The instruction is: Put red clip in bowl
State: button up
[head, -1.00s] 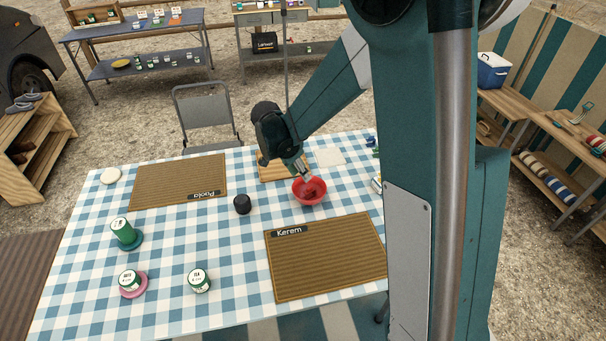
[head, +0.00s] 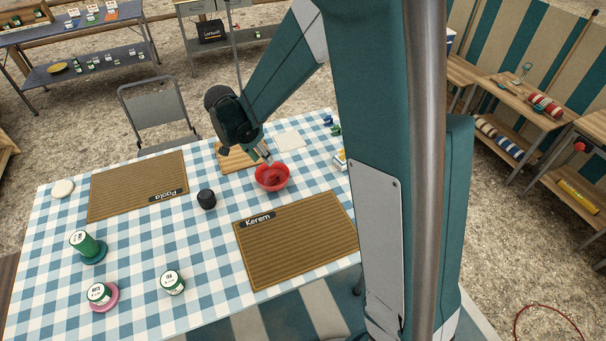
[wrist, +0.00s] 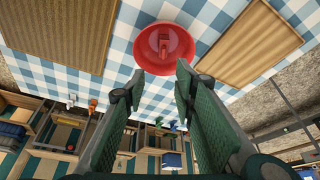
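The red bowl (head: 284,184) stands on the checked tablecloth, beyond the Kerem placemat. The wrist view also shows the bowl (wrist: 186,62), with the red clip (wrist: 163,46) lying inside it. In the head view the clip is hard to make out against the bowl's red. My gripper (wrist: 160,80) is open, its two green fingers apart with nothing between them. In the head view my gripper (head: 266,158) is at the bowl's far side, by the rim; I cannot tell whether it touches.
The Kerem placemat (head: 298,240) lies in front. Green-labelled tins stand at the front left. Small coloured items lie right, partly behind my arm.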

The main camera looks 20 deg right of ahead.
jog(key=s+d+r+n+t+y, duration=0.25)
jog(key=s+r+n, duration=0.35)
jog(key=s+r, duration=0.75)
jog(key=s+d+r+n+t, duration=0.1)
jog(key=s+r+n, duration=0.1)
jog(key=s, duration=0.6)
jog(key=s+r+n+t+y, duration=0.1)
jog(key=s+r+n, duration=0.2)
jog(key=s, duration=0.6)
jog(key=shift+d+n+t, duration=0.35)
jog(key=shift+n, duration=0.65)
jog(key=shift+s+y, duration=0.1)
jog(key=shift+y, duration=0.15)
